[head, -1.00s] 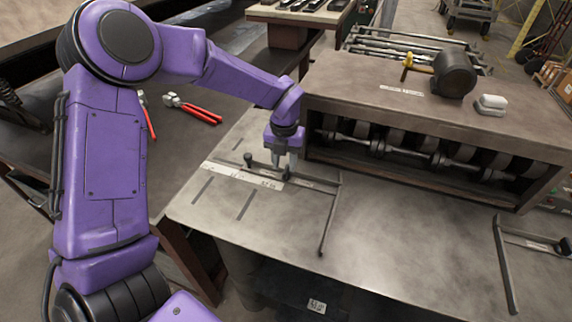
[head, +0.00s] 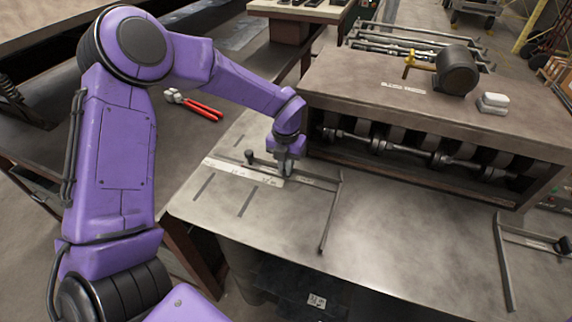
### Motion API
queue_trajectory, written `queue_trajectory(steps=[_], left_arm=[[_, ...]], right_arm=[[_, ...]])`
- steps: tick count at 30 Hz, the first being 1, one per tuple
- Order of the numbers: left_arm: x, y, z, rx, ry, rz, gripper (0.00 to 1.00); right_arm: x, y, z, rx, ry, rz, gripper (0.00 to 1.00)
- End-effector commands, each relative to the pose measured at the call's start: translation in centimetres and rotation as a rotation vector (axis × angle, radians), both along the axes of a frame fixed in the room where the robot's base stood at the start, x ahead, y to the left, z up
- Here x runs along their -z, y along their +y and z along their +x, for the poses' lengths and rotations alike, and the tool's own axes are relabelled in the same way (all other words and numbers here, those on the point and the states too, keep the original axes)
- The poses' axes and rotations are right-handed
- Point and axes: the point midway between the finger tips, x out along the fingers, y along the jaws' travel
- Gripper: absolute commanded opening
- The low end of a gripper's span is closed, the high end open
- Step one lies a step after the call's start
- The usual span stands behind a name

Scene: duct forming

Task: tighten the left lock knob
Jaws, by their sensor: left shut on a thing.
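My left gripper (head: 286,172) points down at the left guide on the metal bench top. Its fingers are shut on the left lock knob, which they mostly hide. A short bar with a small dark ball end (head: 249,156) sticks out to the left of the fingers. The left guide's long thin arm (head: 331,220) runs toward the front of the bench, to the right of the gripper. My right gripper is not in view.
The metal bench top (head: 410,235) is clear in the middle. A machine housing (head: 345,92) with rollers in its open front stands just right of my gripper. A second guide (head: 506,265) lies at the right. Red-handled pliers (head: 200,108) lie on the dark table at left.

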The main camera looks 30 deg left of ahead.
Motion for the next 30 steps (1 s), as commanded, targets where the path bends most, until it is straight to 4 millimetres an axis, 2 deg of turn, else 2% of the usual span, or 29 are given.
queue_trajectory(steps=[8,9,10,11,26,30], left_arm=[[-0.09,0.10,0.10,0.013,-0.004,0.003,0.00],[-0.09,0.10,0.10,0.014,-0.003,0.003,0.25],[-0.09,0.08,0.09,0.013,-0.003,0.003,0.34],[-0.09,0.08,0.09,0.013,-0.003,0.003,0.37],[-0.04,0.05,0.03,0.006,-0.001,0.002,0.37],[0.03,-0.01,0.03,-0.071,0.000,0.005,0.37]], right_arm=[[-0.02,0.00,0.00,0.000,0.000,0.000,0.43],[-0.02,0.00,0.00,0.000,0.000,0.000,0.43],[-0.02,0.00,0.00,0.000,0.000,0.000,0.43],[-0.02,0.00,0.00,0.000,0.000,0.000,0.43],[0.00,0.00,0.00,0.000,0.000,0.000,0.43],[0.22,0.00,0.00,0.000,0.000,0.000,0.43]])
